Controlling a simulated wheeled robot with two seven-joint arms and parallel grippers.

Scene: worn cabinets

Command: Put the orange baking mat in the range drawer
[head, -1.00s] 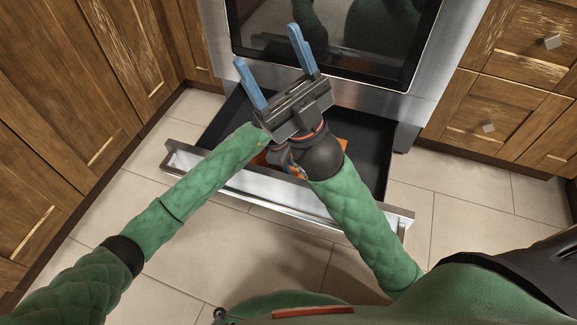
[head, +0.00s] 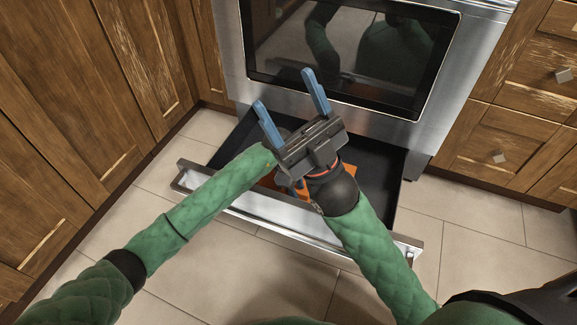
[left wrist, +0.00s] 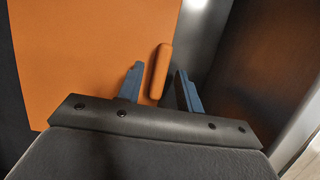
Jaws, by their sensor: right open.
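The orange baking mat (left wrist: 85,60) lies flat inside the open range drawer (head: 385,165); in the head view only small orange parts (head: 268,180) show past my arms. In the left wrist view, a raised, rounded orange strip (left wrist: 162,72) stands between the fingers of my left gripper (left wrist: 160,88). The fingers are apart, with small gaps beside the strip. In the head view my left gripper is low over the drawer, mostly hidden behind the right one. My right gripper (head: 288,90) is open and empty above the drawer, its blue fingers toward the oven.
The oven door (head: 350,50) is shut above the drawer. Wooden cabinets stand at the left (head: 70,90) and right (head: 520,130). The drawer's metal front (head: 345,240) sticks out over the tiled floor (head: 230,265), which is clear in front.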

